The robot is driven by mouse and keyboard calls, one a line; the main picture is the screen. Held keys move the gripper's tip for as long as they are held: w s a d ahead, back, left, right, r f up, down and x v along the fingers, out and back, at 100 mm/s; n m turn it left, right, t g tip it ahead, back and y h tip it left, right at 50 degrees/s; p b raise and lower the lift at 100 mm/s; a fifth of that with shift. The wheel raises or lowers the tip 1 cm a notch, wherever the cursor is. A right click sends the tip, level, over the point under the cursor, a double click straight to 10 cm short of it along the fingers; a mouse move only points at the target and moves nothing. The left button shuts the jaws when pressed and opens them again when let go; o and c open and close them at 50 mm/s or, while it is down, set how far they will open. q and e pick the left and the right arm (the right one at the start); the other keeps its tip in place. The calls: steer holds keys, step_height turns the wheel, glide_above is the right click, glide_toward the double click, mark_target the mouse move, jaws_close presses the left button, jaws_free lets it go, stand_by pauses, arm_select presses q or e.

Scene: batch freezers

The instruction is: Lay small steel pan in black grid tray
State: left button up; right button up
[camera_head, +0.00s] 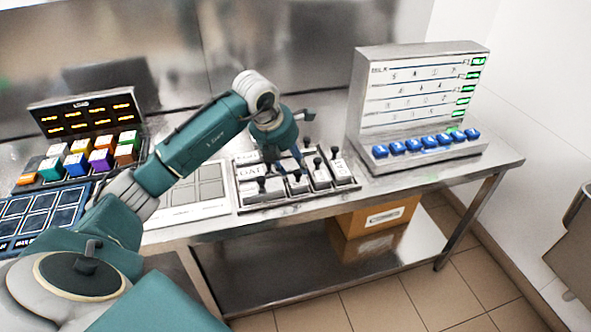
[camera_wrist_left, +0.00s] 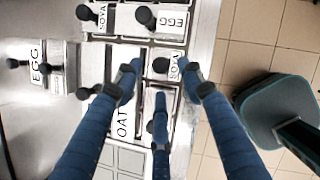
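Several steel pans with black knobs and white labels sit in a steel holder (camera_head: 245,207) at the middle of the bench. My left gripper (camera_head: 292,160) is above these pans, pointing down. In the left wrist view, its blue fingers (camera_wrist_left: 160,82) are spread, with a small steel pan (camera_wrist_left: 160,53) showing between and beyond the fingertips. I cannot tell whether the fingers touch it. A larger pan marked OAT (camera_wrist_left: 122,122) lies beside it, partly behind a finger. The black grid tray (camera_head: 40,213) is at the far left, partly hidden by my left arm. My right gripper is not in view.
A pale panel with grey squares (camera_head: 200,195) lies between the tray and the pans. Coloured blocks (camera_head: 90,160) stand under a lit display (camera_head: 85,112) at left. A steel console with blue knobs (camera_head: 425,100) stands at right. A cardboard box (camera_head: 372,225) is below.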

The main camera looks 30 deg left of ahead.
arm_select(q)
steer(key=v, duration=0.8)
steer(key=shift+r+b, duration=0.15)
steer(key=shift+b, duration=0.3)
